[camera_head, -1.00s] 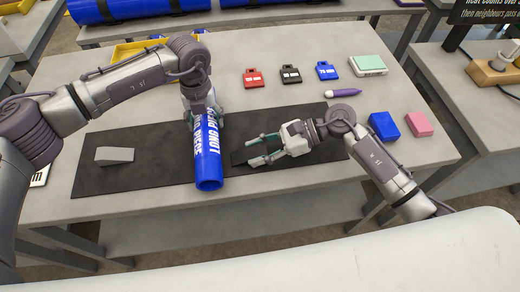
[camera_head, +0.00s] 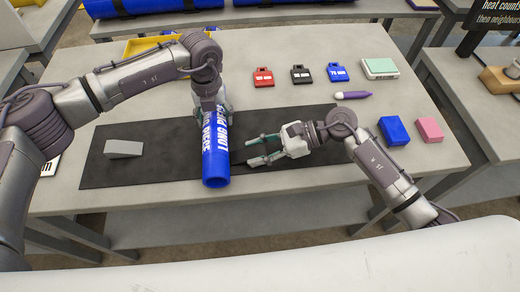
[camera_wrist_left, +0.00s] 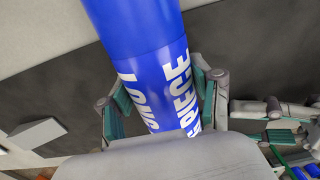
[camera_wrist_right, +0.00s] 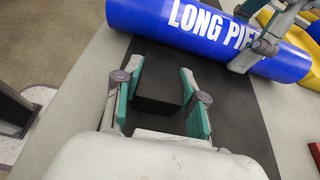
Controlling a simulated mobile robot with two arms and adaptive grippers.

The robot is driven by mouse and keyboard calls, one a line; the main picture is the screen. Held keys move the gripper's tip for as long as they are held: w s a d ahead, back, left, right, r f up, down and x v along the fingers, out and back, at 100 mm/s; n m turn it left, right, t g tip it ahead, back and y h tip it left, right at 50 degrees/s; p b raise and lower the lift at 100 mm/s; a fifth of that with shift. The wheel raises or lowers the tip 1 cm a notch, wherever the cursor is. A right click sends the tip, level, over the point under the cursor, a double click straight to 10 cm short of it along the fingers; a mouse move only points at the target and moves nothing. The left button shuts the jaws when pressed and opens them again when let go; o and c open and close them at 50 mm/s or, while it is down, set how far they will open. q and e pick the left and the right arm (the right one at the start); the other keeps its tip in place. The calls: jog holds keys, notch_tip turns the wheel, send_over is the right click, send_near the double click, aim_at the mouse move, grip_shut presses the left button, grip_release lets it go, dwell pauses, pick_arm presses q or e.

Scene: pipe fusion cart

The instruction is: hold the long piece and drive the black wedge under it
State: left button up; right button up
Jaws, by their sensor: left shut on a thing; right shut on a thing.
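The long piece (camera_head: 216,150) is a blue pipe with white lettering, lying across the black mat. My left gripper (camera_head: 215,108) is shut around it near its far part; the left wrist view (camera_wrist_left: 160,90) shows a finger on each side of the pipe. My right gripper (camera_head: 255,150) is low over the mat, right of the pipe, fingers pointing left. In the right wrist view its fingers sit on either side of the black wedge (camera_wrist_right: 158,80). The wedge's far end meets the pipe's lower side; how far it reaches under is hidden. In the head view the wedge barely stands out from the mat.
A grey wedge (camera_head: 123,148) lies on the mat (camera_head: 110,172), left of the pipe. Red (camera_head: 263,77), black (camera_head: 301,75) and blue (camera_head: 338,73) tags, a purple marker (camera_head: 352,95), and blue (camera_head: 393,131) and pink (camera_head: 429,130) blocks lie beyond and right of it.

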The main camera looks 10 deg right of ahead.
jog(key=o, duration=1.2)
jog(key=shift+f, duration=0.1)
jog(key=shift+o, duration=0.2)
jog(key=v, duration=1.2)
